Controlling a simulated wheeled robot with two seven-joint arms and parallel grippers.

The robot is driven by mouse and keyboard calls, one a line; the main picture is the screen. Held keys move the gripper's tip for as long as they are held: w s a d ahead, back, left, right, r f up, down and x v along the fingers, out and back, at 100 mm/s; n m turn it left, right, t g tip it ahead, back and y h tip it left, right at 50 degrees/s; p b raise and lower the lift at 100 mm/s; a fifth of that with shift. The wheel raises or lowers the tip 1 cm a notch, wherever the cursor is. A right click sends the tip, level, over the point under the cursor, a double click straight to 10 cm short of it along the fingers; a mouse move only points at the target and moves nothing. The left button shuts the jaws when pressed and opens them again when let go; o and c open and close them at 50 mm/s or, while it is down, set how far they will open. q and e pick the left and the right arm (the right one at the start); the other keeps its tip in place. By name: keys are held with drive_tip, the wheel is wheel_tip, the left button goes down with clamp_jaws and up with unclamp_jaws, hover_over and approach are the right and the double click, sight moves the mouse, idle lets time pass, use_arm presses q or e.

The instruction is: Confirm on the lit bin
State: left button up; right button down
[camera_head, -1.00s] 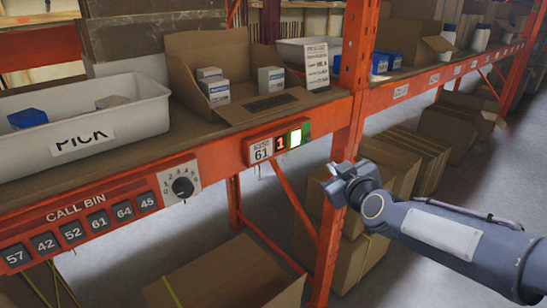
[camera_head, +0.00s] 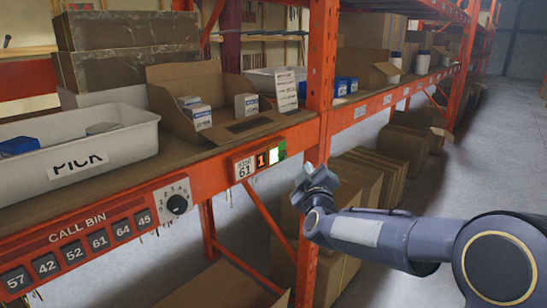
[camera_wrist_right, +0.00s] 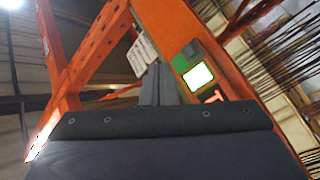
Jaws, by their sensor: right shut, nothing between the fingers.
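The lit bin label 61 (camera_head: 244,167) is on the orange shelf beam, with a red digit 1 and a bright white button in a green surround (camera_head: 277,149) to its right. An open cardboard bin (camera_head: 250,125) with several small white-and-blue boxes stands on the shelf above. My right gripper (camera_head: 308,175) is shut and empty, in front of the rack post, right of and a little below the lit button, apart from it. The right wrist view shows the shut fingers (camera_wrist_right: 160,85) left of the lit button (camera_wrist_right: 199,76). My left gripper is not in view.
A white PICK tote (camera_head: 130,118) stands at the left of the shelf. The call bin keys (camera_head: 98,242) and a rotary dial (camera_head: 177,204) sit on the beam. An orange post (camera_head: 318,90) rises just behind my right gripper. Cardboard boxes (camera_head: 365,180) fill the lower level; the aisle floor is free.

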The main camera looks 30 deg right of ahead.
drive_tip(key=p, duration=0.1)
approach(278, 153)
drive_tip(key=w+d, duration=0.2)
drive_tip(key=d, duration=0.2)
drive_tip(key=shift+w+a+r+p, duration=0.1)
drive_tip(key=shift+w+a+p, duration=0.15)
drive_tip(key=shift+w, duration=0.3)
drive_tip(key=shift+w+a+r+p, duration=0.2)
drive_tip(key=shift+w+a, duration=0.1)
drive_tip(key=shift+w, duration=0.25)
idle(0.9)
drive_tip(key=shift+w+a, duration=0.15)
drive_tip(key=shift+w, duration=0.25)
drive_tip(key=shift+w+a+p, duration=0.15)
drive_tip(key=shift+w+p, duration=0.2)
drive_tip(key=shift+p, duration=0.1)
idle(0.5)
drive_tip(key=shift+s, duration=0.15)
drive_tip(key=shift+s+d, duration=0.25)
drive_tip(key=shift+s, duration=0.35)
drive_tip(key=shift+f, duration=0.1)
